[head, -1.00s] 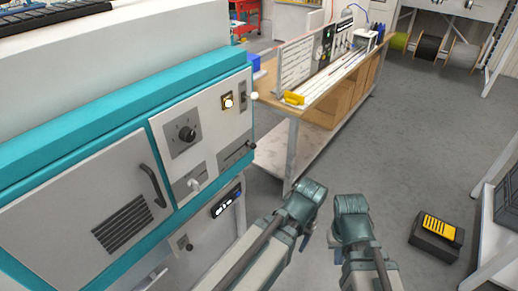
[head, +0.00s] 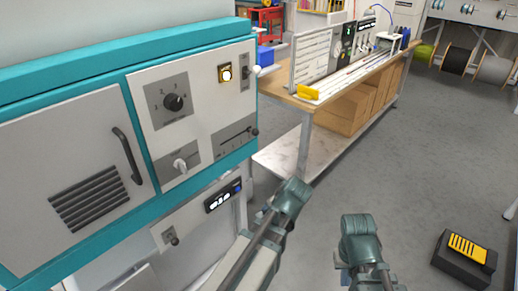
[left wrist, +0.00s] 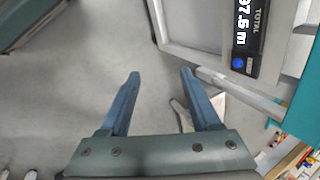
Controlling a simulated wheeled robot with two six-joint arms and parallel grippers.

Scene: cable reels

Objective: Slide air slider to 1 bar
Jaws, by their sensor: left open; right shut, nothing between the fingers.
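The machine's front panel (head: 160,105) bears two slider-like controls. One is a horizontal slider (head: 232,138) with a scale and a dark knob (head: 254,132) at its right end. The other is a vertical slot (head: 244,72) with a pale knob (head: 256,71). Their labels are too small to read, so I cannot tell which is for air. My left gripper (left wrist: 160,74) is open and empty, pointing over the floor beside the display (left wrist: 250,30). My right gripper (head: 342,262) is shut and empty, low over the floor, away from the panel. Both arms are apart from the sliders.
The panel also has a rotary dial (head: 173,102), a lit button (head: 226,73) and a pale knob (head: 180,166). A workbench (head: 305,95) stands behind the machine. A black and yellow box (head: 466,258) lies on the floor at right. The floor between is clear.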

